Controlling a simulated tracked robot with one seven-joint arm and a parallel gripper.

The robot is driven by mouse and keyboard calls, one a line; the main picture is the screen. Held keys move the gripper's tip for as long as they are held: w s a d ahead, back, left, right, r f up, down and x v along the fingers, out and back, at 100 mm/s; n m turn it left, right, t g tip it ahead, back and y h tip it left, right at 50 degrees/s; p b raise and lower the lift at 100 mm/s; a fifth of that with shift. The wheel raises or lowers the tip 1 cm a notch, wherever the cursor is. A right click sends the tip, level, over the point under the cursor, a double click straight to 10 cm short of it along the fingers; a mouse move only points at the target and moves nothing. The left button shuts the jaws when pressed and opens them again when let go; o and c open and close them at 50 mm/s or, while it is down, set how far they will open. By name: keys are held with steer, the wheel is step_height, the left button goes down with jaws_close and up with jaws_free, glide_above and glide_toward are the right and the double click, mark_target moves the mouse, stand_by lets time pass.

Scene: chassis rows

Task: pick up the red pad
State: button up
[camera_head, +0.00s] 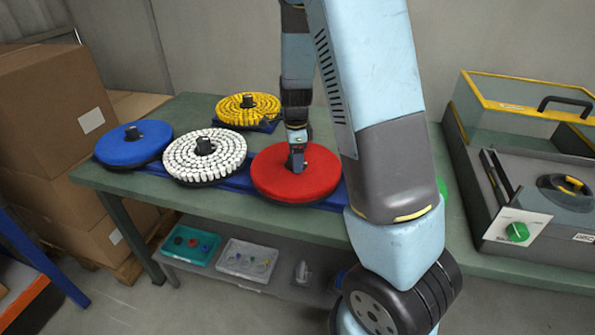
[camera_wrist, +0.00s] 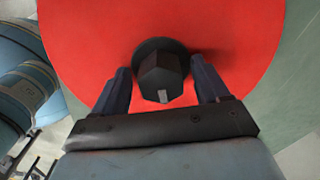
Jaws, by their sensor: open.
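My gripper (camera_head: 296,163) is over the pad's centre, pointing down. In the wrist view my gripper (camera_wrist: 162,85) is open, with one finger on each side of the hub and gaps between. Whether a finger touches the pad's surface is hard to tell. In the head view the hub is hidden by my gripper.
On the green table (camera_head: 228,213), a white pad (camera_head: 190,163), a blue pad (camera_head: 120,150) and a yellow pad (camera_head: 232,112) sit left and behind. A machine with a clear lid (camera_head: 510,105) stands at right. Cardboard boxes (camera_head: 50,110) are at left. A lower shelf holds small trays (camera_head: 190,243).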

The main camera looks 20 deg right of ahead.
steer(key=shift+c, duration=0.3)
jaws_close()
stand_by(0.5)
